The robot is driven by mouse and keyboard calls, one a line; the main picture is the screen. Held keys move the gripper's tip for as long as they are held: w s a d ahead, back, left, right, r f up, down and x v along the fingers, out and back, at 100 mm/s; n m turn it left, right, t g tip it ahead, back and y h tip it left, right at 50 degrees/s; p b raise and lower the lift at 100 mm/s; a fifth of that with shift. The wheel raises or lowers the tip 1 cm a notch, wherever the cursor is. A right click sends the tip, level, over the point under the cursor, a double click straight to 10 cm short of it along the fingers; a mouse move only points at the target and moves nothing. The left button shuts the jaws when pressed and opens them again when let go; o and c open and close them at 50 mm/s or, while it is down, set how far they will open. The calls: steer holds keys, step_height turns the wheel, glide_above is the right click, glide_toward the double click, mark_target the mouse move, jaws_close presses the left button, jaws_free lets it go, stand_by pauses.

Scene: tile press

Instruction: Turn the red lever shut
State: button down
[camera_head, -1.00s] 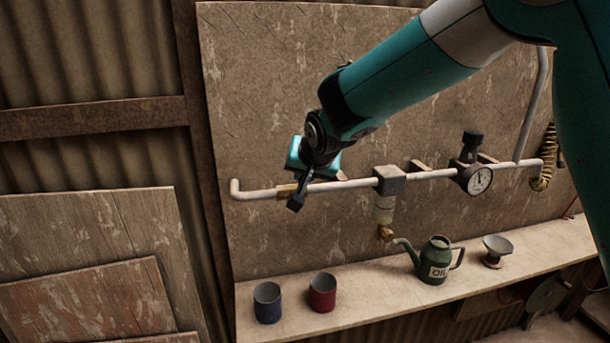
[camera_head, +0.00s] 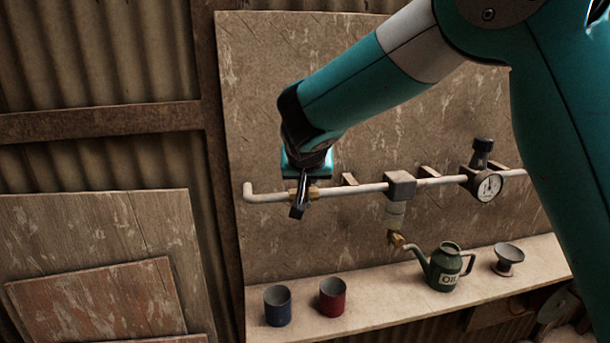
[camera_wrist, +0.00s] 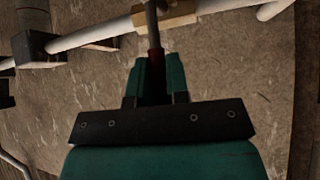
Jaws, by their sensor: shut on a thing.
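The red lever (camera_wrist: 155,62) shows in the wrist view as a thin dark-red bar between my gripper's (camera_wrist: 156,82) two teal fingers. My gripper is shut on it. The lever's upper end meets a brass valve body (camera_wrist: 180,13) on the pale pipe (camera_wrist: 90,37), and the lever runs roughly across the pipe. In the head view my gripper (camera_head: 299,204) is at the left part of the pipe (camera_head: 345,189), in front of the brass valve (camera_head: 313,192). It hides the lever there.
Right along the pipe are a square block with a filter bowl (camera_head: 395,208) and a gauge (camera_head: 490,186). The shelf (camera_head: 375,312) below holds a blue cup (camera_head: 278,308), a red cup (camera_head: 332,298), an oil can (camera_head: 447,265) and a funnel (camera_head: 508,258).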

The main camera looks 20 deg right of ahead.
steer(key=shift+f, duration=0.1)
steer(key=c, duration=1.1)
jaws_free()
steer(key=b+v, duration=0.4)
steer(key=v, duration=1.3)
steer(key=shift+s+b, duration=0.2)
steer(key=shift+b, duration=0.2)
